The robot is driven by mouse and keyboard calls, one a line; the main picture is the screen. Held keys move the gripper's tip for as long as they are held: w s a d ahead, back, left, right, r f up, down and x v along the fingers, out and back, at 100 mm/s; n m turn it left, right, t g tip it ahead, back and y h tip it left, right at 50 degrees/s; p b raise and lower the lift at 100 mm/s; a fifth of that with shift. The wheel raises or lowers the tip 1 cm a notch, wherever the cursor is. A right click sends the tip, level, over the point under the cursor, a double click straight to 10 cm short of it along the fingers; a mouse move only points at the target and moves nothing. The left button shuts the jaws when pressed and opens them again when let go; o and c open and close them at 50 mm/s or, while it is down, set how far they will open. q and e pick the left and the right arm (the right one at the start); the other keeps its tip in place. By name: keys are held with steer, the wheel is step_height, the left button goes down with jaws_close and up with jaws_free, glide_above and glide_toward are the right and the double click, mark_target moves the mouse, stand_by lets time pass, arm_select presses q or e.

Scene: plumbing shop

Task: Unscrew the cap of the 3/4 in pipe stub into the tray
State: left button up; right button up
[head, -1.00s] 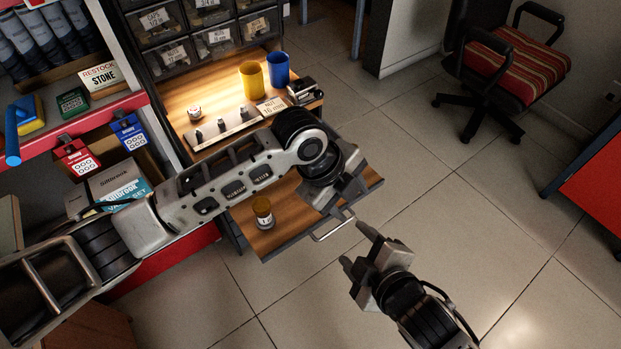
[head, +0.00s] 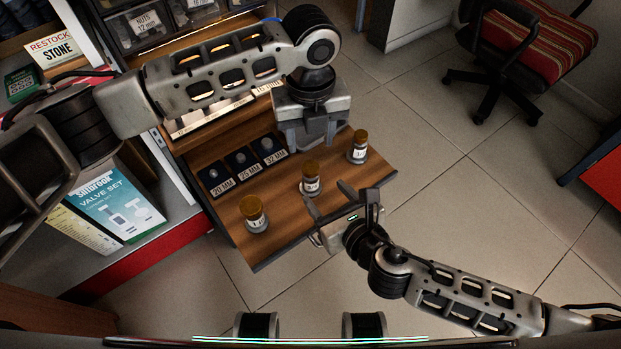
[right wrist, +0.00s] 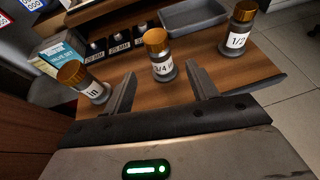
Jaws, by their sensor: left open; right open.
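The 3/4 in pipe stub (head: 311,185) stands upright on the wooden bench, the middle of three labelled stubs. Its brass-coloured cap (right wrist: 155,38) is on top in the right wrist view, where its label reads 3/4. My right gripper (head: 328,201) is open and empty, low over the bench's front edge. Its fingers point at this stub, which stands just beyond the gap between them. The grey tray (right wrist: 195,19) lies behind the stubs in the right wrist view; my left gripper covers that area in the head view. My left gripper (head: 317,146) is open above the bench, pointing down.
A second capped stub (head: 254,214) stands at the left and a third, marked 1/2 (right wrist: 236,40), at the right. Dark pads with 20, 25 and 32 MM labels (head: 246,165) lie behind them. A valve set box (head: 112,208) stands left of the bench. Floor in front is open.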

mark_target(307, 172)
steer(key=x, duration=1)
steer(key=shift+f, duration=0.1)
